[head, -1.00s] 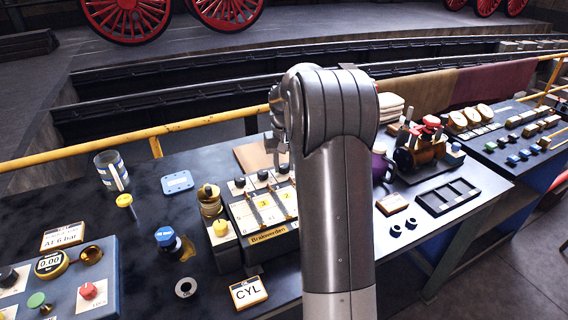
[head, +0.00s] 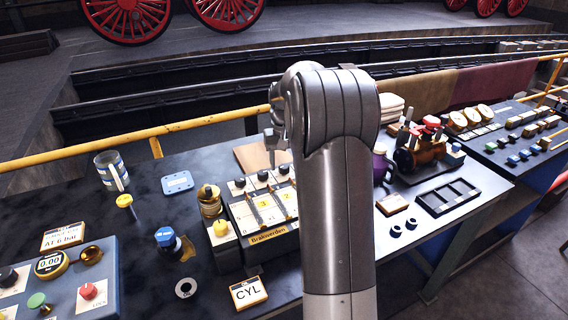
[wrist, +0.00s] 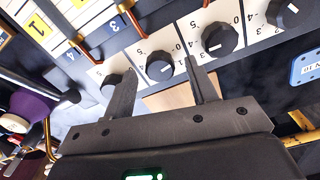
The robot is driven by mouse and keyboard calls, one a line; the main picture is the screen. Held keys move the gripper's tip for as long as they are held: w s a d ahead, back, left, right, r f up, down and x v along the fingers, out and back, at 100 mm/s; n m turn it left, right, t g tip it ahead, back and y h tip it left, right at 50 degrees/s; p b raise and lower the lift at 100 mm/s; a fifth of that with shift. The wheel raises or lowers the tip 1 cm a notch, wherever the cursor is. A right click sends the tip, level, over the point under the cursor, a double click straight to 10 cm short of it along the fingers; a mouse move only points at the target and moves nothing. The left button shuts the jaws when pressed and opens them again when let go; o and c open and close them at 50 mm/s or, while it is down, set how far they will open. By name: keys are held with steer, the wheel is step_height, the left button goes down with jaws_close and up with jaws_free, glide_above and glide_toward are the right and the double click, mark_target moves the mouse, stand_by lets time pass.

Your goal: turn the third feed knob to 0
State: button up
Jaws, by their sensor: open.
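Black round feed knobs with white pointer marks stand in a row on white scale plates. In the wrist view one knob (wrist: 160,67), third from the right, shows between my open fingers; its plate has a 5 at one end. I take this as the third feed knob. Its neighbours are one knob (wrist: 219,38) to the right and another (wrist: 110,85) partly behind the left finger. My gripper (wrist: 161,66) is open and empty; contact with the knob cannot be told. In the head view my gripper (head: 272,150) is partly hidden by my arm, above the knob row (head: 262,175).
The knobs sit on the back of a numbered panel (head: 268,237) on the dark bench. A yellow rail (head: 200,121) runs behind.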

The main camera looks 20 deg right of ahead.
mark_target(284, 166)
step_height(284, 166, up, 10)
stand_by(0.3)
steer(key=shift+a, duration=0.1)
stand_by(0.3)
